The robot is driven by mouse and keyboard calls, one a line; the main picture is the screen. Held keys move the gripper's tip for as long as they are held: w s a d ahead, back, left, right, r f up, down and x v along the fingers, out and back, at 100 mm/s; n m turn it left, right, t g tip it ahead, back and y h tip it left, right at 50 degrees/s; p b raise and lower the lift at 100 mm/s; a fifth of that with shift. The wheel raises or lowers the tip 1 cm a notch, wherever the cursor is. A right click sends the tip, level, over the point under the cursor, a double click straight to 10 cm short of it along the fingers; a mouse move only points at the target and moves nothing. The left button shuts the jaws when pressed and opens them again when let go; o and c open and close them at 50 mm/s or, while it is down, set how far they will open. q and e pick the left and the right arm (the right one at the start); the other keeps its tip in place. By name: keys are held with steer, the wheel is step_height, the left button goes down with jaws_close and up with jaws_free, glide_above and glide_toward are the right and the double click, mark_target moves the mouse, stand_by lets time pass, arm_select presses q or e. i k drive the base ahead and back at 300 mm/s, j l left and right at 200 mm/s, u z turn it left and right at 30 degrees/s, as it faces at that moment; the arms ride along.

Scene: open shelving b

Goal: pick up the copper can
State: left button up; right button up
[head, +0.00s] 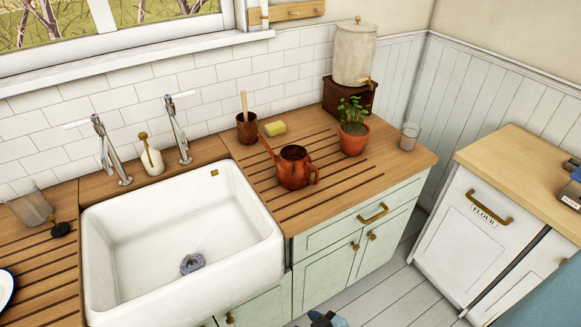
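The copper can (294,170) is a small reddish watering can with a long spout pointing up to the left and a handle on its right. It stands upright on the grooved wooden counter (400,175), right of the white sink (180,235). Nothing touches or covers it.
Behind the can are a copper pot (246,131) with a wooden handle and a yellow sponge (275,128). A potted plant (354,139), a glass (409,136) and a ribbed dispenser (354,55) stand to the right. The counter's front edge is clear. A separate cabinet (480,220) stands at right.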

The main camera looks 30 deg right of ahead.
mark_target(293, 165)
steer(key=z, duration=1.4)
steer(key=i+l+u, duration=0.15)
steer(key=u, duration=0.25)
steer(key=i+l+u, duration=0.15)
steer(key=u, duration=0.2)
steer(key=i+l+u, duration=0.1)
steer(key=l+u, duration=0.3)
steer(key=i+l+u, duration=0.1)
steer(key=l, duration=0.2)
steer(key=i+l+u, duration=0.1)
steer(key=l, duration=0.25)
steer(key=l+u, duration=0.1)
steer(key=l, duration=0.25)
steer(key=i, duration=0.05)
